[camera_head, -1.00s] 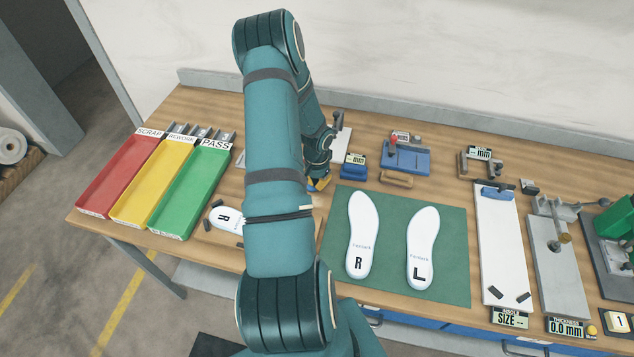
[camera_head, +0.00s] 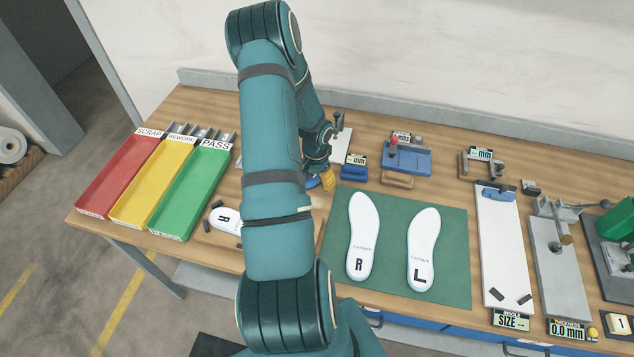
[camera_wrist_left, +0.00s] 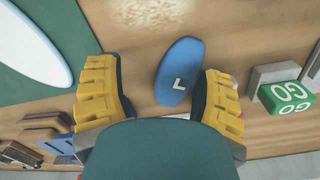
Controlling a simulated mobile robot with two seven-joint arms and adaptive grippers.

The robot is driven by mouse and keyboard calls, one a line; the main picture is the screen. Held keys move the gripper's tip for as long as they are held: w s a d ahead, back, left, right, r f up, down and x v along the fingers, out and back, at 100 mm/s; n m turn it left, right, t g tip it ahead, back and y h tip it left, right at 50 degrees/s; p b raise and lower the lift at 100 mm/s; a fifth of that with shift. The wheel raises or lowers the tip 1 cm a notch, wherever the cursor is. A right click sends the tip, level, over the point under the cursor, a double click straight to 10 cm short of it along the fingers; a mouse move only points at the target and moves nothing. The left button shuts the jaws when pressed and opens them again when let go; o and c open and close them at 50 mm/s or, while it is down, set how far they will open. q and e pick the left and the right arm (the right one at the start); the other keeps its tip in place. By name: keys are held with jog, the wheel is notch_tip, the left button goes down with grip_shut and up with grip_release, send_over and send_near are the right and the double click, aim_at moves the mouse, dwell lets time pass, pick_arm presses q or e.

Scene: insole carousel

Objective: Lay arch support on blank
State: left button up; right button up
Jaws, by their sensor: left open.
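A blue oval arch support marked L (camera_wrist_left: 178,72) lies on the wooden bench between the spread yellow fingers of my left gripper (camera_wrist_left: 158,70), closer to the right finger in the left wrist view. The gripper is open and holds nothing. In the head view my left gripper (camera_head: 326,181) is mostly hidden behind my arm, near the green mat's left edge. Two white insole blanks, R (camera_head: 360,225) and L (camera_head: 424,235), lie flat on the green mat (camera_head: 392,285). Part of a white blank (camera_wrist_left: 25,40) also shows in the left wrist view. My right gripper is not in view.
Red (camera_head: 82,212), yellow (camera_head: 118,219) and green (camera_head: 160,232) trays stand at the left. A white insole marked R (camera_head: 226,217) lies partly behind my arm. A green GO block (camera_wrist_left: 288,97) is right of the gripper. Gauges and fixtures occupy the bench's back and right.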

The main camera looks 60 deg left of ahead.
pick_arm(q)
notch_tip(320, 180, up, 10)
jog(key=shift+f, duration=0.2)
jog(key=shift+w+d, duration=0.1)
jog(key=shift+w, duration=0.05)
